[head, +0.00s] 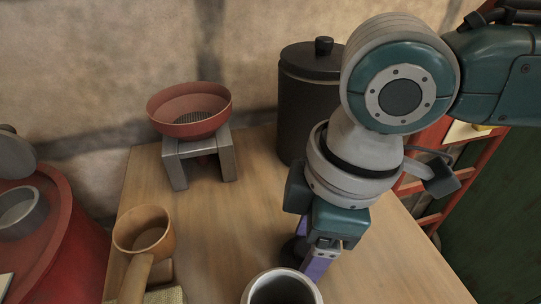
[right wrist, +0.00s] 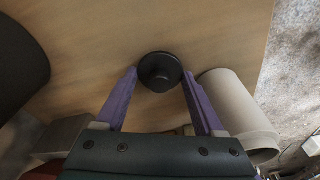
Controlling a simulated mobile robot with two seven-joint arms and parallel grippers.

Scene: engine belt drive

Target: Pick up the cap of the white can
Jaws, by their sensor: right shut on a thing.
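The white can (head: 262,291) stands open-topped at the bottom edge of the head view, its lower part cut off. It also shows in the right wrist view (right wrist: 232,100), to the right of my fingers. The black cap (right wrist: 160,72) is round with a knob on top. In the right wrist view it sits between the two purple fingertips of my right gripper (right wrist: 160,76), which is shut on its rim. In the head view my right gripper (head: 318,264) points down just behind the can, and mostly hides the cap. I cannot tell whether the cap touches the table. My left gripper is out of view.
A tall black lidded canister (head: 302,110) stands behind my right arm. A red bowl (head: 180,128) sits on a grey stand (head: 175,163) at the back. A wooden handled cup (head: 128,244) is at front left. Wooden table (head: 235,215) is clear between them.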

